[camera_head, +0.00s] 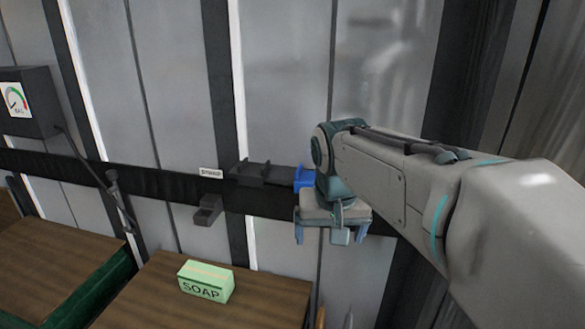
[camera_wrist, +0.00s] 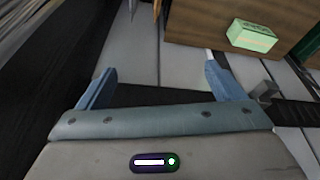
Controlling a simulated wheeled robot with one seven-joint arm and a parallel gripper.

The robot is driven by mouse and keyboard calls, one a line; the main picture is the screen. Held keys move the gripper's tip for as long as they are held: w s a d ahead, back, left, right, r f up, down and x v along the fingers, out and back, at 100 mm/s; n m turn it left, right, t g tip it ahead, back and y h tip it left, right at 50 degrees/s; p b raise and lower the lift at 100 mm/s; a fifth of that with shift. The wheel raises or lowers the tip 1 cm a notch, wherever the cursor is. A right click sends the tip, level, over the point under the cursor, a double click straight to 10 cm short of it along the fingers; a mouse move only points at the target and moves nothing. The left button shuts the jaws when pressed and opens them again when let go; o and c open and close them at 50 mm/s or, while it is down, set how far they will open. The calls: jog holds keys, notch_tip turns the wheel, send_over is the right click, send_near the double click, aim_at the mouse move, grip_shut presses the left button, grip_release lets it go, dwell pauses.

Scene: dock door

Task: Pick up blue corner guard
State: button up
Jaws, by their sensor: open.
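The blue corner guard (camera_head: 304,177) shows as a small blue piece at the dark rail on the wall, just left of my arm's wrist. My wrist hides part of it. My gripper (camera_head: 330,236) hangs in front of the rail, slightly below and to the right of the blue piece, with its fingers pointing down. In the wrist view my gripper (camera_wrist: 161,72) has its two blue fingers spread wide with nothing between them. I cannot make out the corner guard in the wrist view.
A green soap box (camera_head: 206,281) sits on a brown wooden surface (camera_head: 262,298) below; it also shows in the wrist view (camera_wrist: 252,36). Dark brackets (camera_head: 252,172) and a small holder (camera_head: 208,210) are on the rail (camera_head: 160,184). A gauge box (camera_head: 27,103) is at far left.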

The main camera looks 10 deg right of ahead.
jog(key=w+a+r+m+h+p, duration=0.1)
jog(key=w+a+r+m+p, duration=0.15)
jog(key=w+r, duration=1.25)
send_near(311, 176)
jog(key=shift+s+a+f+m+t+p, duration=0.15)
jog(key=shift+f+p, duration=0.1)
jog(key=shift+f, duration=0.15)
jog(key=shift+s+a+f+m+t+p, duration=0.1)
jog(key=shift+f+t+p, duration=0.1)
jog(key=shift+f, duration=0.2)
jog(key=x, duration=0.3)
jog(key=p+x, duration=0.1)
jog(key=x, duration=0.1)
jog(key=shift+w+d, duration=0.25)
jog(key=shift+d, duration=0.05)
jog(key=shift+s, duration=0.1)
jog(key=shift+a, duration=0.1)
jog(key=c, duration=1.1)
